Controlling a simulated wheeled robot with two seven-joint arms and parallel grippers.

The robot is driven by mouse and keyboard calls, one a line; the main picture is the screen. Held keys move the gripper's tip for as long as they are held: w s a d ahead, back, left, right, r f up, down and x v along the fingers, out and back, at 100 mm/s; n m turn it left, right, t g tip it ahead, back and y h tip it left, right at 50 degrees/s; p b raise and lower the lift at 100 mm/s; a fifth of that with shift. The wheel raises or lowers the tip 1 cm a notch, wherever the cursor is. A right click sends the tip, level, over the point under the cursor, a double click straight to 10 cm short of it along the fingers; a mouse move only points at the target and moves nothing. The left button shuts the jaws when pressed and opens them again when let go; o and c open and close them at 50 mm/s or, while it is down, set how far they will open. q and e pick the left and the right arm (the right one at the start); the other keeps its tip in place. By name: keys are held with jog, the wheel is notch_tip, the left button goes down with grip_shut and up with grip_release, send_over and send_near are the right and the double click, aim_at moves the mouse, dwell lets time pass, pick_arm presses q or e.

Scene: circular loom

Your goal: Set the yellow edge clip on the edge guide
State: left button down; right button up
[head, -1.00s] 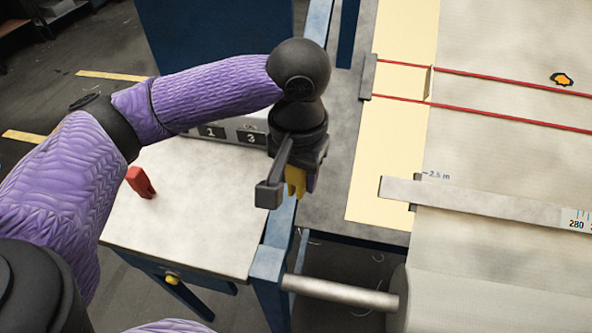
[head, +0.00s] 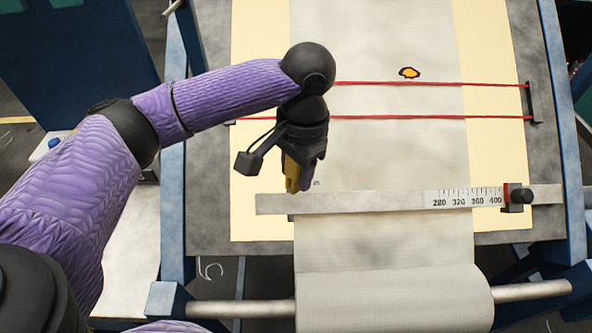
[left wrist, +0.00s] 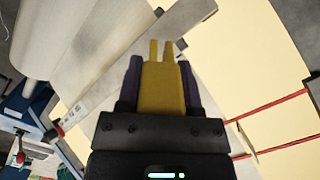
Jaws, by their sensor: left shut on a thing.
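My left gripper (head: 303,160) is shut on the yellow edge clip (head: 291,174), its prongs pointing down. In the left wrist view the clip (left wrist: 161,90) sits between the two dark fingers, its forked end pointing away from the gripper. A pale flat bar with a printed scale, which I take for the edge guide (head: 370,202), lies across the fabric. In the head view the clip appears just above the bar's left part; I cannot tell whether they touch. The bar (left wrist: 125,65) passes beyond and left of the clip in the left wrist view. My right gripper is not in view.
Pale fabric (head: 395,160) runs over the loom bed and onto a roller (head: 395,300) in front. Two red cords (head: 430,117) cross the fabric behind the bar. A dark slider (head: 517,197) is at the bar's right end. An orange patch (head: 409,73) lies farther back.

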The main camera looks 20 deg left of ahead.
pick_arm(q)
jog(key=w+a+r+m+t+y+p, duration=0.1)
jog(key=w+a+r+m+t+p, duration=0.25)
jog(key=r+m+p, duration=0.6)
jog(key=w+a+r+m+t+y+p, duration=0.2)
jog(key=w+r+m+t+p, duration=0.2)
jog(key=m+p, duration=1)
jog(key=w+a+f+m+b, duration=0.1)
jog(key=w+f+m+b, duration=0.1)
jog(key=f+b, duration=0.4)
jog(key=w+b, duration=0.1)
jog(key=b, duration=0.4)
jog(key=shift+w+a+b, duration=0.15)
jog(key=shift+a+b, duration=0.15)
jog(key=shift+a, duration=0.05)
jog(key=shift+f+m, duration=0.2)
jog(key=shift+m, duration=0.05)
jog(key=shift+b+x, duration=0.65)
jog(key=shift+x, duration=0.45)
